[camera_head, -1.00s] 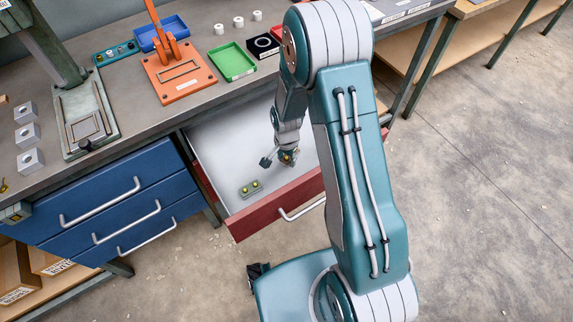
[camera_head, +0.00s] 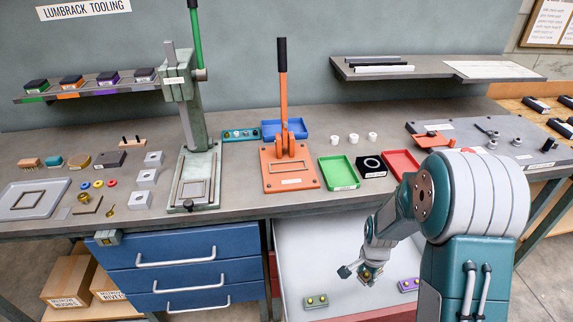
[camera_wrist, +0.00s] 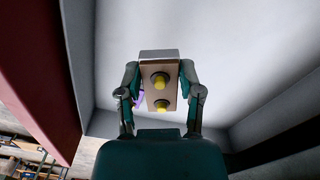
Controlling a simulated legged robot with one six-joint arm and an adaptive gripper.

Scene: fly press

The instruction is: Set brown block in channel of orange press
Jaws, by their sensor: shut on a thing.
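My gripper (camera_head: 366,277) is low over the open drawer in the head view. In the wrist view my gripper (camera_wrist: 160,95) is shut on a tan-brown block (camera_wrist: 151,88) with two yellow studs, one finger on each side. In the head view the block is small and mostly hidden by the fingers. The orange press (camera_head: 283,142) stands on the bench, up and left of my gripper, with its black-tipped lever upright. A pale slot, likely its channel (camera_head: 291,182), shows empty in the base plate.
A green tray (camera_head: 338,172), black fixture (camera_head: 371,167) and red tray (camera_head: 401,164) stand right of the press. A tall green press (camera_head: 190,125) stands left.

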